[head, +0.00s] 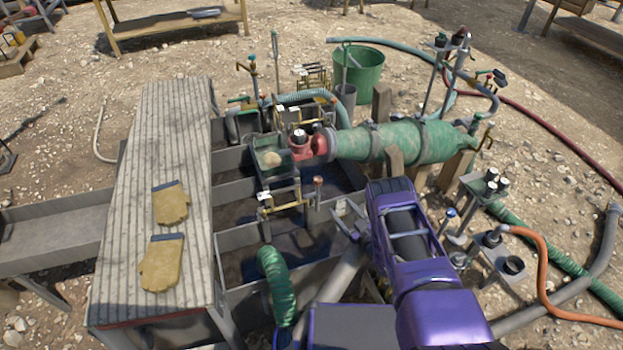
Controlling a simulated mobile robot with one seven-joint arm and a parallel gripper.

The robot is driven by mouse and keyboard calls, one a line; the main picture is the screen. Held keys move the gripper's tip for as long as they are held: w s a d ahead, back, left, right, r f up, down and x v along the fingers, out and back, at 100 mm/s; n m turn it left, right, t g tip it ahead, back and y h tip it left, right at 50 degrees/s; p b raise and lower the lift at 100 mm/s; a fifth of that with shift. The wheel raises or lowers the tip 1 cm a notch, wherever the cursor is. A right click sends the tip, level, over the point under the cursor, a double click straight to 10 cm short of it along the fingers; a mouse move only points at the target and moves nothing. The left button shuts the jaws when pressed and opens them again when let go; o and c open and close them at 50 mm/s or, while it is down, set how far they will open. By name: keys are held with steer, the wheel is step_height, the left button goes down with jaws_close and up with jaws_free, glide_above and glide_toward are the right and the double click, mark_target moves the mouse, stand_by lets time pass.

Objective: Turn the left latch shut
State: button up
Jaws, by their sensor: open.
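No part can be surely told as the left latch; the fittings are small at this distance. A frame with yellow bars (283,205) stands at the tank's inner edge, below a green box (268,150) holding a pale lump. A red fitting (302,146) with a dark cap joins the left end of the green cylinder (405,143). My gripper (343,219) is open and empty, its grey fingers pointing left over the tank (235,185). It is right of the yellow-barred frame and apart from it. My purple arm hides part of the tank's right side.
A ribbed grey cover (165,120) with two tan gloves (170,203) (161,262) lies to the left. A green corrugated hose (277,283) rises at the tank's front. Hoses, including an orange one (545,270), and small stands crowd the right. A green bucket (362,75) stands behind.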

mark_target(320, 183)
steer(key=shift+m+t+h, duration=0.3)
steer(key=shift+m, duration=0.6)
steer(key=b+x, duration=0.1)
steer(key=x, duration=0.3)
steer(key=f+b+x, duration=0.1)
steer(key=x, duration=0.4)
steer(key=f+b+x, duration=0.1)
steer(key=b+x, duration=0.1)
steer(key=x, duration=0.3)
steer(key=shift+w+a, duration=0.1)
steer(key=shift+a, duration=0.05)
steer(key=shift+w+a+r, duration=0.1)
steer(key=shift+w+a, duration=0.2)
steer(key=shift+w, duration=0.25)
